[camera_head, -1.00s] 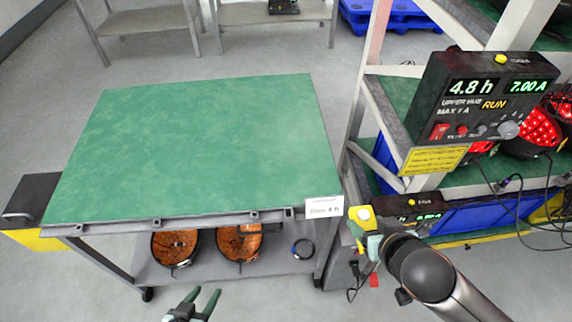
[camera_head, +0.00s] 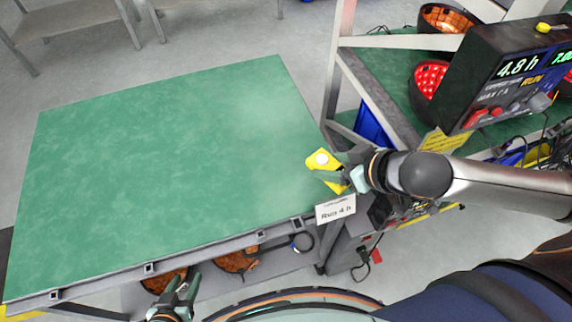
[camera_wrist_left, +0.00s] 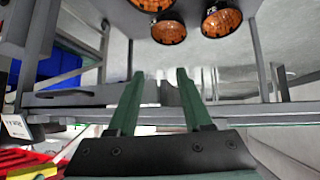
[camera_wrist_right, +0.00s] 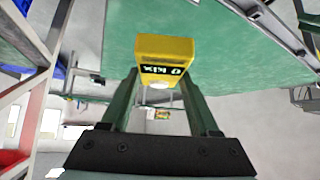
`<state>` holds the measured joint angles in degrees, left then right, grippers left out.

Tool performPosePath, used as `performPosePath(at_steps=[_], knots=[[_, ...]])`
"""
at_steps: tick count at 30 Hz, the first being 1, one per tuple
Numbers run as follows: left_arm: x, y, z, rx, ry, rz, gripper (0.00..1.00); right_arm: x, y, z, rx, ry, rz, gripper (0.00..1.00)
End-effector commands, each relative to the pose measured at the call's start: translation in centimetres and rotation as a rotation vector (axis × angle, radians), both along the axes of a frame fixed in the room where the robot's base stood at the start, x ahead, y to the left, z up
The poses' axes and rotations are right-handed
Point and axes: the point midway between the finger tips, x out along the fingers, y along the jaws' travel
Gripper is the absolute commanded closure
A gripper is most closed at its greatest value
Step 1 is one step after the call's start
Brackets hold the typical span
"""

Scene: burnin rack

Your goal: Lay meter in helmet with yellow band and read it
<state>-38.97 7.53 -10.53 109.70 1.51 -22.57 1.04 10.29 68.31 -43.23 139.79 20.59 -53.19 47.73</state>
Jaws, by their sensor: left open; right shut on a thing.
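The yellow meter (camera_head: 321,160) is in my right gripper (camera_head: 345,178), at the right edge of the green table. In the right wrist view the meter (camera_wrist_right: 165,50) sits between the fingers, with a dark label strip whose text I cannot read surely. My left gripper (camera_head: 180,284) is open and empty, low in front of the table. Helmets with orange insides (camera_head: 238,261) (camera_head: 163,280) lie on the shelf under the table, partly hidden by its edge. The left wrist view shows such helmets (camera_wrist_left: 168,28) (camera_wrist_left: 222,20) too. I see no yellow band on any helmet.
The green tabletop (camera_head: 170,160) is bare. A card (camera_head: 335,209) hangs at its right front corner. The rack at right holds a red-lit helmet (camera_head: 428,78), an orange-lined helmet (camera_head: 445,18) and a control box (camera_head: 510,75) reading 4.8 h. A cable coil (camera_head: 303,243) lies below the table.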

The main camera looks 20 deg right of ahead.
Motion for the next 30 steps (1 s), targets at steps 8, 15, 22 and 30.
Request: performPosePath(at_steps=[8, 15, 22, 30], knots=[[-0.1, 0.0, 0.4, 0.000, 0.002, -0.001, 0.50, 4.8, 3.0, -2.2, 0.004, -0.005, -0.001, 1.00], [-0.1, 0.0, 0.0, 0.000, 0.002, -0.001, 0.50, 8.1, 5.0, -6.3, 0.000, -0.001, -0.001, 1.00], [-0.1, 0.0, -0.1, 0.000, 0.001, -0.001, 0.50, 9.5, 5.8, -8.2, 0.000, -0.002, 0.000, 1.00], [0.0, 0.0, -0.2, -0.001, 0.000, -0.001, 0.50, 9.9, 6.1, -11.3, -0.003, -0.001, 0.000, 1.00]])
